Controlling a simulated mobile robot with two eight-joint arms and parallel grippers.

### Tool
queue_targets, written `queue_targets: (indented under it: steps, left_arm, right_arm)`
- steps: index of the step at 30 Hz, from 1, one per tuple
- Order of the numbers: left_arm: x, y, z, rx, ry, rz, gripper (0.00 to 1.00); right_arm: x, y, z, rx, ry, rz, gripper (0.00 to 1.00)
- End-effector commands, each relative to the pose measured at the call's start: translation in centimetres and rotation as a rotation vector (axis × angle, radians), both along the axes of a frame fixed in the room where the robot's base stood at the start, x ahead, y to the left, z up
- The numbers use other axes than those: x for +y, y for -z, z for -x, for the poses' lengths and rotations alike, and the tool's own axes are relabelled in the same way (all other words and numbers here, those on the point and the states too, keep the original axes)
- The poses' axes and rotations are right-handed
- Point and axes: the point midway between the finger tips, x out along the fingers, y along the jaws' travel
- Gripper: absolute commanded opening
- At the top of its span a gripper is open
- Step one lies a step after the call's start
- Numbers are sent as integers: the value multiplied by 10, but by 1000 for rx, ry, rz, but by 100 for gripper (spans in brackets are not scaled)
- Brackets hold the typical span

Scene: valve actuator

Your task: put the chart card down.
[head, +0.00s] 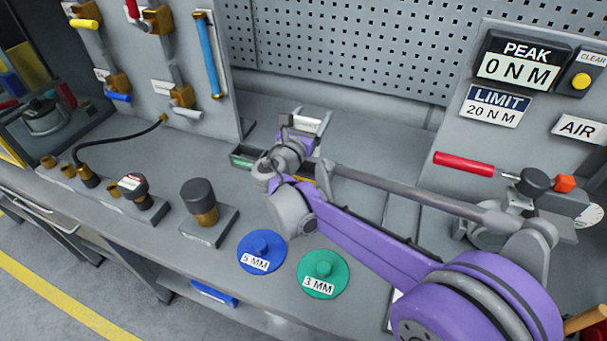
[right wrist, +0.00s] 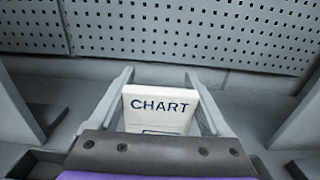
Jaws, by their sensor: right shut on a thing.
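The chart card (right wrist: 160,108) is a white card with dark "CHART" lettering, standing up between the two fingers of my right gripper (right wrist: 160,80) in the right wrist view. The gripper is shut on it. In the head view my right gripper (head: 303,122) is at the back of the bench, with a small white part of the card (head: 308,125) showing. The card's lower part is hidden behind the gripper body. I cannot tell whether the card touches anything below. My left gripper is not in view.
A bin with a green front (head: 243,157) is beside my right gripper. A blue "5 MM" disc (head: 261,251) and a green "3 MM" disc (head: 323,272) lie on the front bench. The perforated panel (head: 350,45) rises behind. A red-handled tool (head: 465,164) is at right.

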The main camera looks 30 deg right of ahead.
Motion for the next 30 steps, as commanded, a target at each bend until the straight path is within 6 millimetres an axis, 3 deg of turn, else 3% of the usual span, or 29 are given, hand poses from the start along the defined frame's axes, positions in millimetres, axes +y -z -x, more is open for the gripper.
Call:
queue_targets:
  steps: [6, 18, 30]
  left_arm:
    - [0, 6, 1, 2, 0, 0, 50]
    - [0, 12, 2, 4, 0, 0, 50]
    - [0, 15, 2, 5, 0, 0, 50]
  right_arm:
    - [0, 42, 0, 1, 1, 1, 26]
    - [0, 89, -1, 1, 0, 1, 26]
    - [0, 96, 0, 1, 0, 1, 26]
